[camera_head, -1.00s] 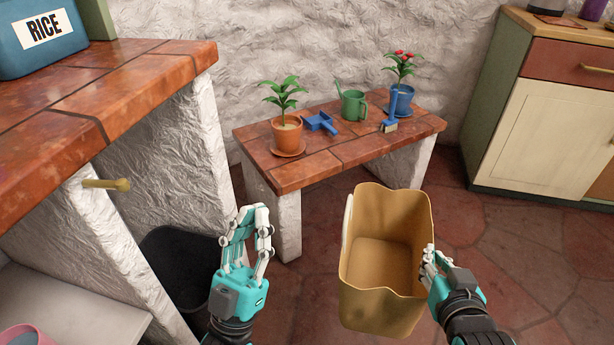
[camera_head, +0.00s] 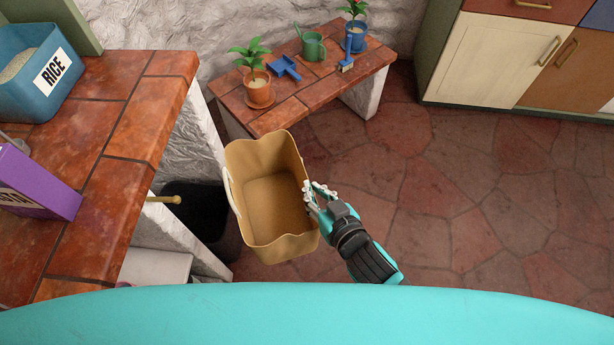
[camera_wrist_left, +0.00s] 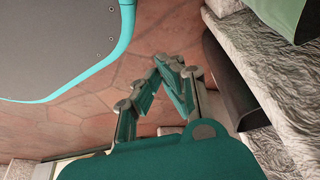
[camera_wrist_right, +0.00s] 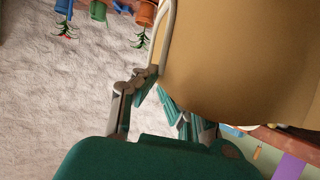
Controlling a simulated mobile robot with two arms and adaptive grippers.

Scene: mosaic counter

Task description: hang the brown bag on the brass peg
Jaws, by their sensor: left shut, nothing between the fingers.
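The brown bag (camera_head: 272,200) hangs open-topped in the head view, with a pale handle along its left side. My right gripper (camera_head: 308,192) is shut on the bag's right side, at the handle; in the right wrist view the bag (camera_wrist_right: 240,60) fills the upper right and the pale handle runs down to the fingers (camera_wrist_right: 160,80). The brass peg (camera_head: 165,199) sticks out from the white wall under the left counter, left of the bag and apart from it. My left gripper (camera_wrist_left: 170,65) shows only in the left wrist view, shut and empty above the floor.
The tiled counter (camera_head: 140,120) on the left carries a blue rice bin (camera_head: 35,75) and a purple box (camera_head: 35,185). A dark bin (camera_head: 200,215) stands below the peg. A low tiled bench (camera_head: 330,85) with plants is behind the bag. The floor at right is clear.

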